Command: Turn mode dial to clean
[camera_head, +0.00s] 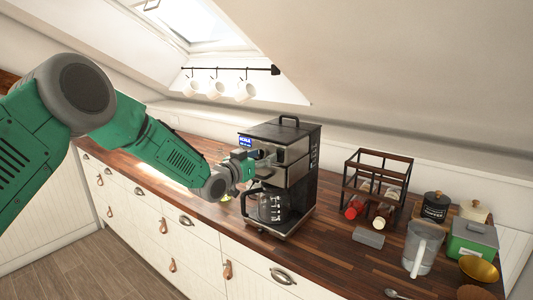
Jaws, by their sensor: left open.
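The coffee maker (292,139), black and silver, stands on the wooden counter with a glass carafe (271,206) in its base. The mode dial cannot be made out clearly; the upper front of the machine is partly hidden by my left gripper. My green left arm comes in from the left, and my left gripper (250,160) is at the upper front of the coffee maker, close to its panel. It is open, with nothing seen between its fingers. Whether it touches the machine I cannot tell. My right gripper is not in view.
On the wooden counter (335,262), a dark rack (378,160) with bottles stands right of the machine. Further right are a grey pitcher (422,248), a black coffee canister (435,206), a green box (472,240) and a gold bowl (478,270). White mugs (216,88) hang behind.

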